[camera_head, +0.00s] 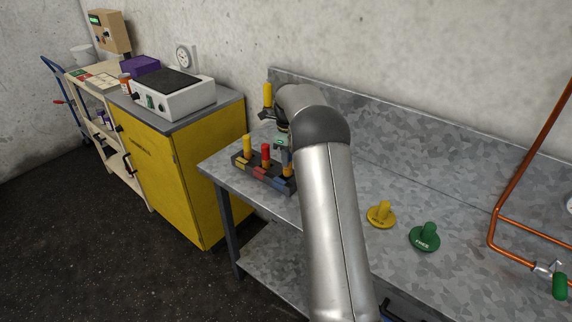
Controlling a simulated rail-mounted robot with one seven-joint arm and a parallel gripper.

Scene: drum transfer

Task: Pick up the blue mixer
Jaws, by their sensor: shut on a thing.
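I cannot make out a thing that is plainly a blue mixer. A dark rack (262,179) stands on the left end of the metal bench, with yellow, red and blue marked sections. A yellow peg (247,144) and a red peg (266,153) stand upright in it. An orange-yellow peg (288,171) is at the blue section. My gripper (286,160) points down there, small and partly hidden by my arm, and looks shut on this peg. Another yellow cylinder (267,94) stands upright beside my wrist; what bears it is unclear.
A yellow disc with a knob (381,216) and a green one (425,238) lie on the bench (450,200), right of my arm. Copper pipes (513,179) rise at the right. A yellow cabinet (175,170) with a grey device (173,95) stands at the left.

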